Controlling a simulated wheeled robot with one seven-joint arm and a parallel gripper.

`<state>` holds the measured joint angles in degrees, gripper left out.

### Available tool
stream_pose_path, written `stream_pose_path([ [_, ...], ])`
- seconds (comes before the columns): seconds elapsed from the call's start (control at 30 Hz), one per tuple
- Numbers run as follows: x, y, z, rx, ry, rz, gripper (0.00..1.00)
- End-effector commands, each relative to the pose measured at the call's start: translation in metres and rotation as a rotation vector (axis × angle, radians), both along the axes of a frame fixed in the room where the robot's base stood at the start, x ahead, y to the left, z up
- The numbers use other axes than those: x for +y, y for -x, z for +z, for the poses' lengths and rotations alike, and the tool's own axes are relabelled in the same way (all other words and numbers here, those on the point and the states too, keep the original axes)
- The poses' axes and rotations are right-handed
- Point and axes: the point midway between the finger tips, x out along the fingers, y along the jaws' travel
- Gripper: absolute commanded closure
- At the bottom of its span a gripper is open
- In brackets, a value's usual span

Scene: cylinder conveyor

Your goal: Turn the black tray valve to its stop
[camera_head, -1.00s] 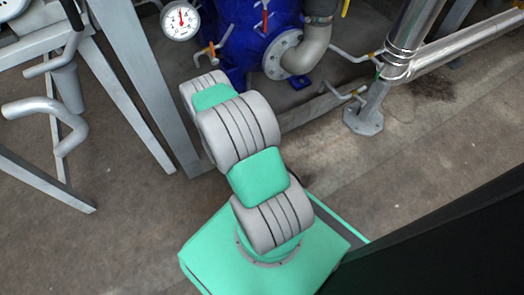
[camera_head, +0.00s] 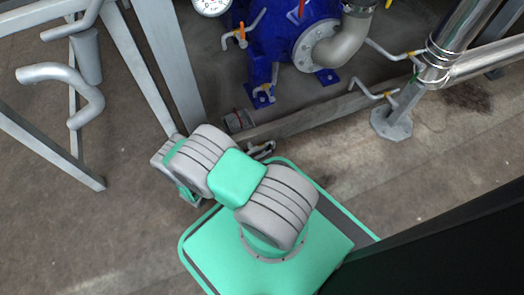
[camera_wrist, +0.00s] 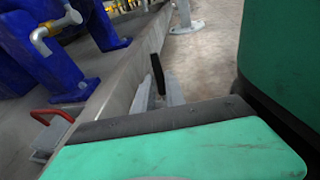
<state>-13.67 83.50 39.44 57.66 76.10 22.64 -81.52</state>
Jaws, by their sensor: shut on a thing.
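The black valve handle (camera_wrist: 157,74) stands up near the middle of the wrist view, by the long grey tray edge (camera_wrist: 126,78). My gripper (camera_wrist: 159,92) has its two pale fingers on either side of the handle's lower part and is shut on it. The fingers and the dark palm hide the handle's base and the valve body. The handle is tilted a little in this view. In the head view my arm folds to the left over my base, and I cannot clearly make out the handle there.
A red-handled valve (camera_wrist: 52,116) is at lower left in the wrist view. The blue machine (camera_head: 285,50) stands behind the tray wall (camera_head: 320,110). A steel pipe post (camera_head: 390,124) is to the right. A grey metal frame (camera_head: 60,155) is at left. Floor between is bare.

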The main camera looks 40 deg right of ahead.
Motion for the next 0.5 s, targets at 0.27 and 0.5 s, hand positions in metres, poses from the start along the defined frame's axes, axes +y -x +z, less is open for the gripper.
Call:
stream_pose_path([
  [0.27, 0.0013, 0.0026, -0.0037, 0.032, 0.069, -0.005, 1.0],
  [0.5, 0.0017, 0.0027, -0.0036, 0.036, 0.084, -0.006, 1.0],
])
